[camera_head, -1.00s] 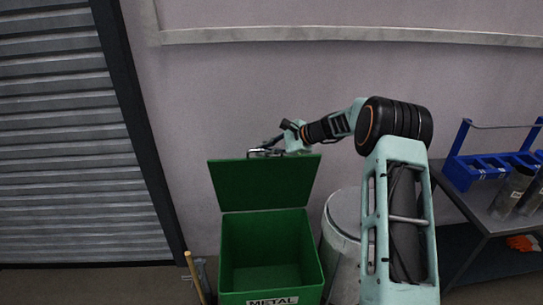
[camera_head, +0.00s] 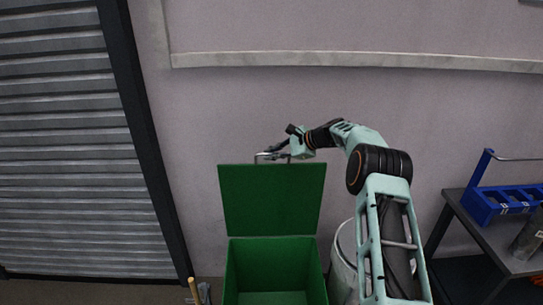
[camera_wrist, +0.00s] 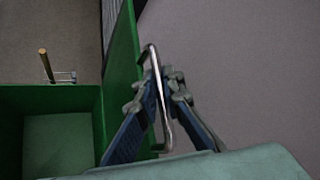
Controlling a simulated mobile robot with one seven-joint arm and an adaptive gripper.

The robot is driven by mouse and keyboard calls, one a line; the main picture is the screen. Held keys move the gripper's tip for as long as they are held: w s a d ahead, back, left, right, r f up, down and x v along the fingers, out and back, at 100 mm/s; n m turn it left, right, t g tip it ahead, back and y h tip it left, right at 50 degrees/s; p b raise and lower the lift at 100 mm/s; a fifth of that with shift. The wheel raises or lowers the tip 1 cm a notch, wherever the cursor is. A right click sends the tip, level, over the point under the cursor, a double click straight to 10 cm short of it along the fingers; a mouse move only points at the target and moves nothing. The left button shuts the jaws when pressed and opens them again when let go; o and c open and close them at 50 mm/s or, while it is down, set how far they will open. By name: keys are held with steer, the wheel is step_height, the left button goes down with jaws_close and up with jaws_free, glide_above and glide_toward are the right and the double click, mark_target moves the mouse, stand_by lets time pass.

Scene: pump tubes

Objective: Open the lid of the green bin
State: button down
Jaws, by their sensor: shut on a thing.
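The green bin (camera_head: 270,262) stands against the wall, its box uncovered and its inside showing empty where visible. Its green lid (camera_head: 272,200) stands raised, about upright, at the back of the box. My gripper (camera_head: 277,151) is at the lid's top edge, shut on the metal lid handle (camera_head: 260,156). In the wrist view, the fingers of my gripper (camera_wrist: 160,84) close around the bent metal bar of the handle (camera_wrist: 153,58). The lid (camera_wrist: 123,55) shows nearly edge-on beside them, and the box (camera_wrist: 84,98) lies at lower left.
A grey drum (camera_head: 346,250) stands right of the bin, partly behind my arm. A dark table (camera_head: 465,215) with a blue rack (camera_head: 500,202) is at right. A wooden handle (camera_head: 194,290) stands left of the bin, near the shutter (camera_head: 75,150).

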steer(key=shift+r, duration=0.1)
steer(key=c, duration=2.1)
jaws_free()
steer(key=v, duration=1.2)
